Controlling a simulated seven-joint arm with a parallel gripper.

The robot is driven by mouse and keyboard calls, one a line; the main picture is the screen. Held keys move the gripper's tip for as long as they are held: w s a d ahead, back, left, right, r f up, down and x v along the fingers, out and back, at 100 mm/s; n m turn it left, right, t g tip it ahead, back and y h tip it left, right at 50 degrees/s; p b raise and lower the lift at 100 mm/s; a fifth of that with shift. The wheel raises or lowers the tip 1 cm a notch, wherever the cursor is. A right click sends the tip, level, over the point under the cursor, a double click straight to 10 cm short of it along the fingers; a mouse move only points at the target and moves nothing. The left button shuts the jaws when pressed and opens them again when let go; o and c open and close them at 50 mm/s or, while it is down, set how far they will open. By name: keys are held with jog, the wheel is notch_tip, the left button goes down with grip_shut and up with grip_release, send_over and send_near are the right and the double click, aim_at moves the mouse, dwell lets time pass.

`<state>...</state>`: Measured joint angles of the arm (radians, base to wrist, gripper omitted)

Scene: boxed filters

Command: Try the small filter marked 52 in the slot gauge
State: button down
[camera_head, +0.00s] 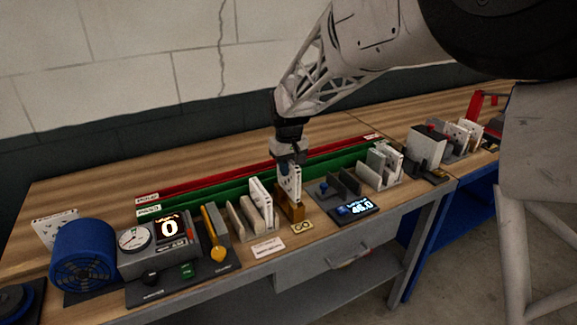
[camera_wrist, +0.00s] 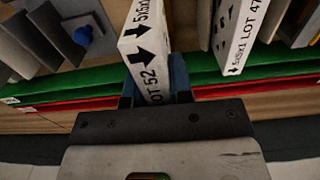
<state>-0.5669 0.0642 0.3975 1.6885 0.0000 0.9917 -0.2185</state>
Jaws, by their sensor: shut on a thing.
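My gripper (camera_head: 289,166) is shut on a white boxed filter (camera_head: 291,184), held upright by its top. In the wrist view its edge reads LOT 52 (camera_wrist: 147,60), with black arrows, between my blue fingers (camera_wrist: 154,88). The filter's lower end is at a brown wooden holder (camera_head: 291,208); I cannot tell whether it is seated in it or just above. To its right is a dark fixture with upright plates and a blue knob (camera_head: 323,187), likely the slot gauge; its display (camera_head: 357,207) seems to read 46.0. The knob also shows in the wrist view (camera_wrist: 83,35).
A filter marked LOT 47 (camera_wrist: 236,35) stands close beside the held one, in a rack (camera_head: 262,203). More filters stand in a rack (camera_head: 381,165) to the right. Green (camera_head: 205,197) and red (camera_head: 220,180) channels run behind. A blue fan (camera_head: 83,254) and dial unit (camera_head: 136,240) are left.

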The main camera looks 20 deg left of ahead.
aim_at(288, 181)
jog(key=shift+f, duration=3.2)
dwell(3.2)
jog(key=shift+r, duration=0.25)
dwell(1.0)
jog(key=shift+r, duration=0.35)
